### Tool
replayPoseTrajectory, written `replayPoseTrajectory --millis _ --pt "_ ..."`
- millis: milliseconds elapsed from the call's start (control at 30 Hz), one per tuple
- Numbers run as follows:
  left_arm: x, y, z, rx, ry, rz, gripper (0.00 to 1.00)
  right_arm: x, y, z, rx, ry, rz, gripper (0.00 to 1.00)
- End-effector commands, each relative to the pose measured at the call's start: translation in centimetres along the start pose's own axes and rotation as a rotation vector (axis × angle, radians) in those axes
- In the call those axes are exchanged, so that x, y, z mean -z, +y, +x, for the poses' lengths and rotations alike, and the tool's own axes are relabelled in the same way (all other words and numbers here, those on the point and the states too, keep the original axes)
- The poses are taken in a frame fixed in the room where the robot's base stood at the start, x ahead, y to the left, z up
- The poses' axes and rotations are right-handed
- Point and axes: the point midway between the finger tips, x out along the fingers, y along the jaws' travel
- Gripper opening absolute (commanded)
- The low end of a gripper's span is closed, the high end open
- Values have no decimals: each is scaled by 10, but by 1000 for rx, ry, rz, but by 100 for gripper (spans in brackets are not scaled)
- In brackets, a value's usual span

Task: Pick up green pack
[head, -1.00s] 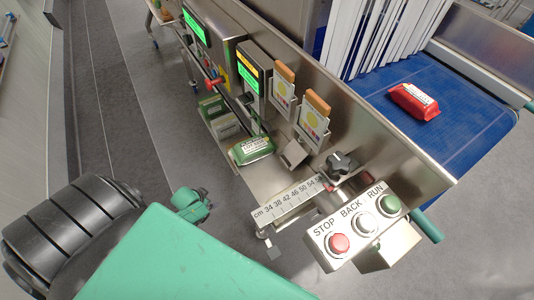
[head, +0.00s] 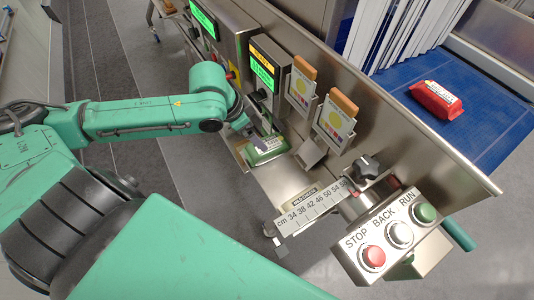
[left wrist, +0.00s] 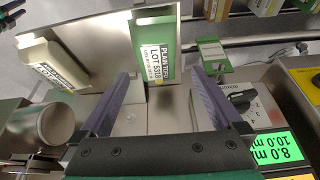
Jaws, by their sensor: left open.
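The green pack (head: 268,156) lies on a steel ledge at the side of the conveyor, with a white label on top. In the left wrist view the green pack (left wrist: 169,68) lies ahead, between the lines of the fingers, its label reading "LOT 5318". My left gripper (head: 257,137) is over the pack and partly hides it in the head view. In the left wrist view its two purple-grey fingers (left wrist: 160,78) are open, with nothing held between them. I cannot tell whether they touch the pack. My right gripper is not in view.
A cream pack (left wrist: 52,62) lies left of the green pack. A red pack (head: 436,100) sits on the blue belt (head: 490,130). Lit displays (head: 264,68), card holders (head: 301,82) and a button box (head: 395,238) line the steel side wall.

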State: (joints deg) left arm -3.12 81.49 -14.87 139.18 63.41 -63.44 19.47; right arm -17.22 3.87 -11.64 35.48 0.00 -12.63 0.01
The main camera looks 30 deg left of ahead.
Motion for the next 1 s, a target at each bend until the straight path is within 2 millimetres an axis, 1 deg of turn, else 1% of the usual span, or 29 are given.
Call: replayPoseTrajectory --millis 33,100,200,267,367,433,533,633,767,800,867,900,967,1000 --pt "1 0 9 -5 5 -7 100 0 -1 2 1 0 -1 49" --pt "2 2 20 -4 3 -2 100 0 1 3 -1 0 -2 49" --pt "1 0 35 -2 1 -3 100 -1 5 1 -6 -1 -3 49" --pt "1 1 40 -2 0 -2 100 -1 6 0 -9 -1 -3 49" --pt "0 3 54 -4 -2 -1 100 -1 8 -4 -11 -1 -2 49" --pt "-1 5 68 -4 -2 -3 100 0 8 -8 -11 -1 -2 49" --pt "-2 4 86 -1 -2 -1 100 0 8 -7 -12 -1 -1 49" --pt "-2 4 92 1 -2 2 100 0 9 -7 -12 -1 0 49" --pt "-2 4 92 1 -2 2 100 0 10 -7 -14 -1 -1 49" --pt "-2 4 92 1 -2 2 92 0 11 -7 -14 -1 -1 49" --pt "-2 4 92 1 -2 2 69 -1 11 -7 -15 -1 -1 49" --pt "-2 4 92 1 -2 2 54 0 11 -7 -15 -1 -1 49" --pt "-2 4 92 1 -2 2 31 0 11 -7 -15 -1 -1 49" --pt "-2 4 92 1 -2 2 16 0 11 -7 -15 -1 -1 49"
